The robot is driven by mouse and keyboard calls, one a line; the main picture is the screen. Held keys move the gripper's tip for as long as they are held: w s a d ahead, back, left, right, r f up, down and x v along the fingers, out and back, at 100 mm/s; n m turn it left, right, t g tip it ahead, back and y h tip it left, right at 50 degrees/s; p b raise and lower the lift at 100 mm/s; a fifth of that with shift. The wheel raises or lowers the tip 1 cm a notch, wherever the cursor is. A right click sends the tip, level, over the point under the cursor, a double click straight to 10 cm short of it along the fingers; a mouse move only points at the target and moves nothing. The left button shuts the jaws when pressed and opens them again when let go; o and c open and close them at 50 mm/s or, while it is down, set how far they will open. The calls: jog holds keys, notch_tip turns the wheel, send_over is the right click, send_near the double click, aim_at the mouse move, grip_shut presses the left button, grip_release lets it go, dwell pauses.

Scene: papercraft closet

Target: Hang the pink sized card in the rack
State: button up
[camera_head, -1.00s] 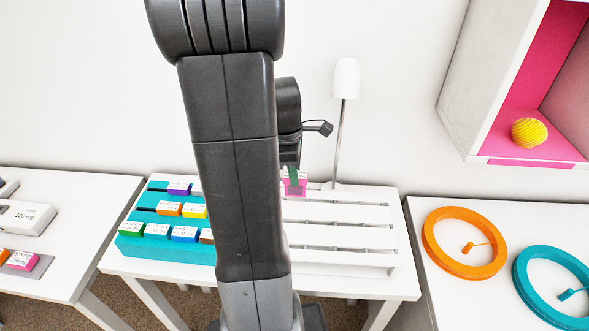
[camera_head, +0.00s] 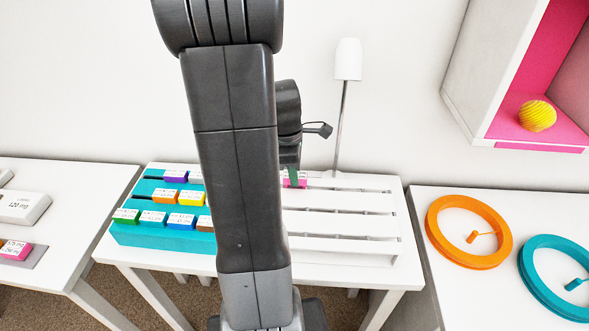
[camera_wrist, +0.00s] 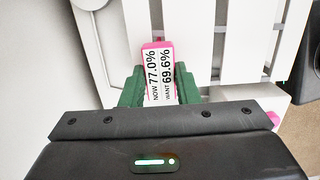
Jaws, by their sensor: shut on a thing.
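The pink card (camera_head: 294,183) has a white label and stands at the back left of the white slotted rack (camera_head: 345,222), at the rearmost bar. In the wrist view the pink card (camera_wrist: 158,66) reads NOW 77.0% and WANT 69.6%. My gripper (camera_head: 292,172) is shut on it, with green fingers on both sides; the gripper (camera_wrist: 158,92) also shows in the wrist view. The card's lower part is hidden in the head view, and I cannot tell whether it sits in the slot. My arm covers the rack's left part.
A teal stepped holder (camera_head: 165,235) with several colored cards stands left of the rack. A white lamp (camera_head: 348,60) stands behind the rack. Orange (camera_head: 435,245) and teal (camera_head: 535,292) rings lie on the right table. The rack's right side is bare.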

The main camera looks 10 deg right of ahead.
jog(key=shift+f+b, duration=0.35)
jog(key=shift+f, duration=0.45)
jog(key=o, duration=1)
jog(key=shift+o, duration=0.2)
